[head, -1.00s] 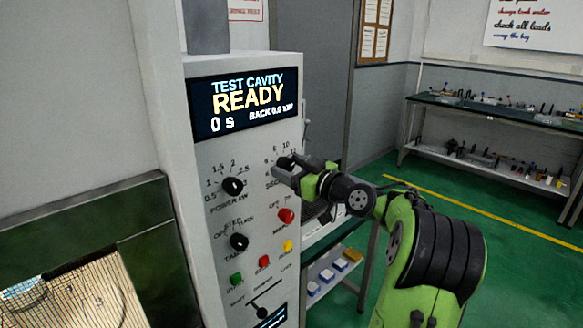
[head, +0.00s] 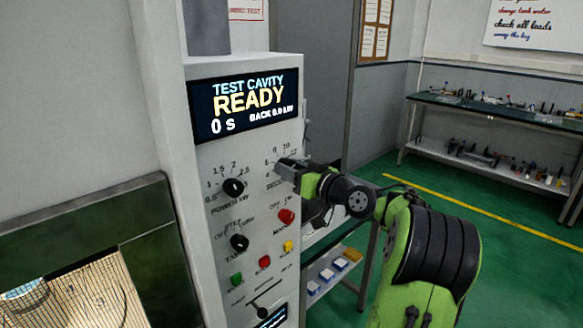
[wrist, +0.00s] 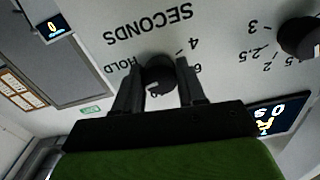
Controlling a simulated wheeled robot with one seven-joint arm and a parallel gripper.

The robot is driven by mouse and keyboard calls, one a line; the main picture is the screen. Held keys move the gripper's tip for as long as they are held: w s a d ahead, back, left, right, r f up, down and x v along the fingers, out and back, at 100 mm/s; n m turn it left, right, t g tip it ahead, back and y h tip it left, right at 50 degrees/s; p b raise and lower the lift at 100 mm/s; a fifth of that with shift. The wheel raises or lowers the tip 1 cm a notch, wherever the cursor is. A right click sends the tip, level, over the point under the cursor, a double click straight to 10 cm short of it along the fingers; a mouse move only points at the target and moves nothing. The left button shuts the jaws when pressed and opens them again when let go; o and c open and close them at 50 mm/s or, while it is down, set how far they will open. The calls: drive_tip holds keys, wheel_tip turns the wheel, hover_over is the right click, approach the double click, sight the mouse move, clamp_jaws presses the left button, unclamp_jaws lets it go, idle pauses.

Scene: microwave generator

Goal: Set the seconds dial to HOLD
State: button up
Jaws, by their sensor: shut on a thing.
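The seconds dial (wrist: 158,75) is a round black knob on the pale panel, seen upside down in the wrist view. The HOLD label (wrist: 122,61) is to its left there, and the numbers 4 and 6 are to its right. My gripper (wrist: 158,90) is shut on the dial, with one dark finger on each side of it. The direction of the dial's pointer is hard to tell. In the head view my gripper (head: 287,168) is against the panel and hides most of the dial. The display (head: 243,103) reads READY and 0 s.
The power dial (head: 233,187) is left of my gripper, and the turntable dial (head: 239,242) is lower left. A red knob (head: 286,216) is just below my gripper. Red, green and yellow buttons are lower on the panel. A shelf bench (head: 490,140) stands far right.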

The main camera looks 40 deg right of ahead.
drive_tip(key=m+p, duration=0.2)
drive_tip(key=m, duration=0.3)
drive_tip(key=shift+m, duration=0.3)
idle(0.4)
drive_tip(key=o, duration=1.1)
drive_tip(key=s, duration=0.8)
drive_tip(key=s+b, duration=0.1)
drive_tip(key=s, duration=0.7)
drive_tip(key=shift+d, duration=0.2)
drive_tip(key=shift+w, duration=0.1)
